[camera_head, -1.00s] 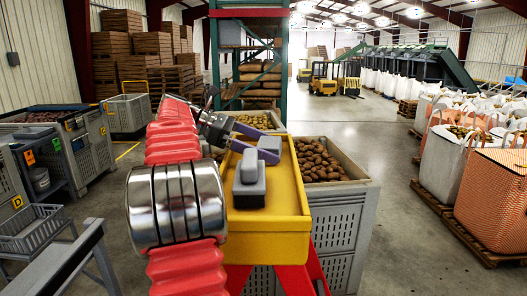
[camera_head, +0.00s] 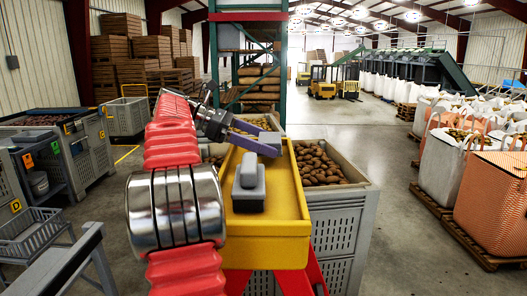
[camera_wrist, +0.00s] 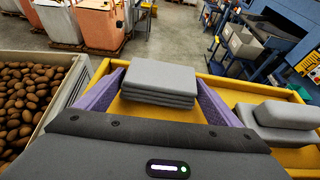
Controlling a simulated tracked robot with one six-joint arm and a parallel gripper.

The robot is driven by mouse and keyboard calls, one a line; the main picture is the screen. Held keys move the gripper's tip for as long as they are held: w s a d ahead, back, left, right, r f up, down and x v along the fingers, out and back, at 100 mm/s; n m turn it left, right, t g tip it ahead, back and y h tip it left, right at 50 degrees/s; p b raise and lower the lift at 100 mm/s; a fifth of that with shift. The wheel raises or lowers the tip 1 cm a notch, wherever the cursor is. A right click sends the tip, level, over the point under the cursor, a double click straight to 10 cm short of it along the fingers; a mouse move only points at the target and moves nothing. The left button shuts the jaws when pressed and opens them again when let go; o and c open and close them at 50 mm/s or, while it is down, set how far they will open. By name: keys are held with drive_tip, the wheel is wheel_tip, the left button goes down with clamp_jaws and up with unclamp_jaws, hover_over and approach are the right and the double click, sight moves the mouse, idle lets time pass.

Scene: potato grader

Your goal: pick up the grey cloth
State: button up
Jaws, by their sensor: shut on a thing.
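The grey cloth (camera_wrist: 160,80) is a folded, layered stack in the wrist view. It lies between the two purple fingers of my gripper (camera_wrist: 162,92), which is shut on it. The yellow tray also shows under and around the cloth in the wrist view (camera_wrist: 150,110). How far the cloth is above the tray is hard to tell.
A grey two-part block (camera_head: 249,182) sits on the tray nearer me; it is right of my gripper in the wrist view (camera_wrist: 284,122). A grey crate of potatoes (camera_head: 345,215) stands just right of the tray. Large bags (camera_head: 450,165) stand farther right, with open floor between.

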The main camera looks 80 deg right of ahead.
sight(264, 137)
wheel_tip(264, 137, up, 8)
drive_tip(key=shift+f, duration=0.25)
idle(0.6)
